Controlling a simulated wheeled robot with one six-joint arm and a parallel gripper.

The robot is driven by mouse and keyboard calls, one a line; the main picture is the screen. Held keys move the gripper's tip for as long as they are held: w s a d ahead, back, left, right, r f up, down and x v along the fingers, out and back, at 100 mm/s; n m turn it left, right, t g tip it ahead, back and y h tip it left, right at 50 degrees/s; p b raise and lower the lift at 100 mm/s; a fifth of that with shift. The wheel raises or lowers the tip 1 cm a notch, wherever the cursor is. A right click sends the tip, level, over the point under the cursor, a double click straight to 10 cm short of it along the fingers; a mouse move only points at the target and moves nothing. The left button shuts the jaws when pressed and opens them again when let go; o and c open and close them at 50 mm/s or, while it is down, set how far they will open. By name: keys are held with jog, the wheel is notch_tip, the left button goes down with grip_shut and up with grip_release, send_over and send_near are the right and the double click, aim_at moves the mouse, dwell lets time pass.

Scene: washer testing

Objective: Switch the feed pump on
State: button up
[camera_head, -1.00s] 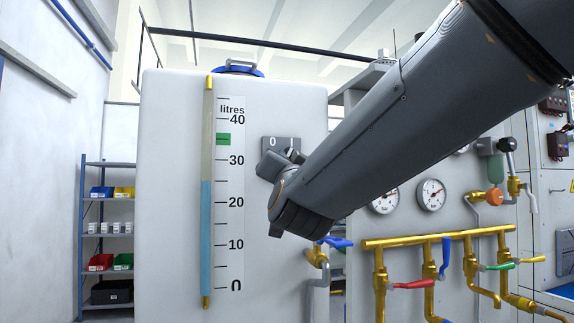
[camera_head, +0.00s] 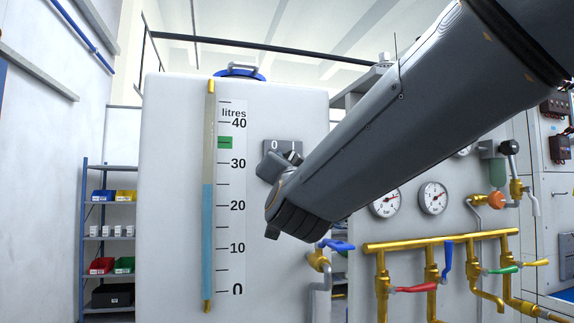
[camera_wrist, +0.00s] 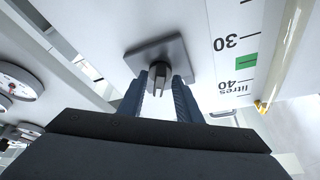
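The switch is a grey plate (camera_head: 269,147) marked 0 and I on the front of the white tank (camera_head: 170,200). In the wrist view the plate (camera_wrist: 172,52) carries a dark knob (camera_wrist: 158,75). My gripper (camera_wrist: 160,84) is open, with one finger on each side of the knob; I see a gap beside it, but cannot tell whether either fingertip touches. In the head view my gripper (camera_head: 277,166) is partly hidden by my wrist, and it covers much of the knob, so the knob's setting is unclear.
A litre gauge (camera_head: 209,200) left of the switch shows blue liquid at about 25, below a green mark (camera_head: 225,142) near 35. A blue-handled valve (camera_head: 338,245), brass pipes (camera_head: 440,240) with coloured levers and dials (camera_head: 433,198) are to the right. Shelves (camera_head: 110,215) stand at left.

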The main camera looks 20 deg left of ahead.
jog(key=b+v, duration=0.1)
jog(key=v, duration=0.6)
jog(key=shift+s+f, duration=0.2)
jog(key=shift+s, duration=0.15)
